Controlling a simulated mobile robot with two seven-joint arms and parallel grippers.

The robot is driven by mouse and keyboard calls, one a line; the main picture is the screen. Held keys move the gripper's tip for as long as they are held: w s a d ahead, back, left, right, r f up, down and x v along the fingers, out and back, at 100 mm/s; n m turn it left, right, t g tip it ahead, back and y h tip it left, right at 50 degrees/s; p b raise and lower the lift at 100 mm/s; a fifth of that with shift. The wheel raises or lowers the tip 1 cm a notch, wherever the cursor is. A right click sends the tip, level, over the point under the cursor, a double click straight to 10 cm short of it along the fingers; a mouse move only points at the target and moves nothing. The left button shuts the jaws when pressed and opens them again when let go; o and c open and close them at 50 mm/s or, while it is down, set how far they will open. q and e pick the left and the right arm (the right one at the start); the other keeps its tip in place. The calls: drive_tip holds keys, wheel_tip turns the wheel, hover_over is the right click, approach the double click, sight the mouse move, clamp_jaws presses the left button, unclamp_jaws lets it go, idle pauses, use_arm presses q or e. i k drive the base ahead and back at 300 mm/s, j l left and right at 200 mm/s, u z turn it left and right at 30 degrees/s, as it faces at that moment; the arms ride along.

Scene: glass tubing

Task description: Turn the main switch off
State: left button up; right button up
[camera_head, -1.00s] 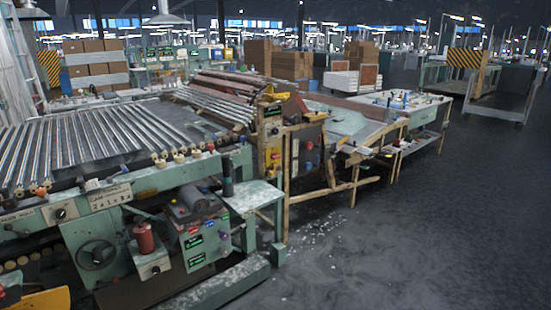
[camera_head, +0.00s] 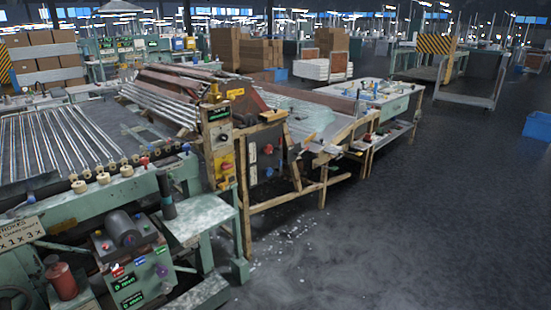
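I cannot tell which control is the main switch; the labels are too small to read. A tall panel with yellow switch plates (camera_head: 226,166) stands at the end of the tubing machine, with a dark display above the plates. Right beside it is a dark box with red and blue knobs (camera_head: 268,149). A green control box (camera_head: 137,272) with coloured buttons and green-lettered labels sits low at the front left, under a dark motor. Neither my left nor my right gripper is in view.
The green machine (camera_head: 110,195) with glass tubes fills the left. A small green side table (camera_head: 200,217) juts out in front of the panel. A wooden-legged bench (camera_head: 325,190) extends to the right. White shards (camera_head: 290,250) lie on the floor; the right floor is open.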

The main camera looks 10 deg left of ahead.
sight(225, 166)
drive_tip(key=i+l, duration=0.1)
drive_tip(key=i, duration=0.4)
drive_tip(key=i+l, duration=0.1)
drive_tip(key=i, duration=0.45)
drive_tip(key=i+l, duration=0.1)
drive_tip(key=i, duration=0.4)
drive_tip(key=i+l+u, duration=0.1)
drive_tip(key=i+u, duration=0.3)
drive_tip(key=i+l+u, duration=0.2)
drive_tip(key=u, duration=0.2)
drive_tip(key=i+l+u, duration=0.7)
drive_tip(key=l+u, duration=0.15)
drive_tip(key=i+l+u, duration=0.1)
drive_tip(key=l+u, duration=0.15)
drive_tip(key=l, duration=0.2)
